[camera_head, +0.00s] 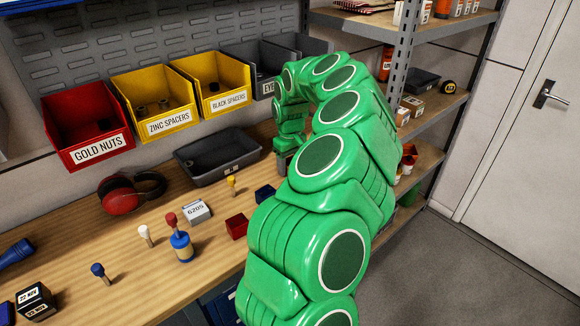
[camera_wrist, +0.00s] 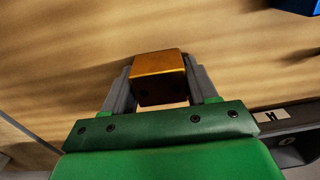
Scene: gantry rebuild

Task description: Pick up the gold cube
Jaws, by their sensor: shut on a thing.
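The gold cube (camera_wrist: 158,65) is between the two grey fingers of my gripper (camera_wrist: 160,82) in the wrist view, with a finger against each side. My gripper is shut on it. The wooden bench top (camera_wrist: 60,45) shows behind the cube; I cannot tell how far the cube is above it. In the head view my green arm reaches over the bench, and the cube is hidden behind the arm.
A dark grey tray (camera_head: 183,166) stands left of my gripper. A red cube (camera_head: 237,226) and a dark blue cube (camera_head: 265,194) lie near my arm. Several pegs, a labelled 6205 box (camera_head: 197,212) and red ear muffs (camera_head: 120,198) lie further left. Wall bins (camera_head: 85,125) hang behind.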

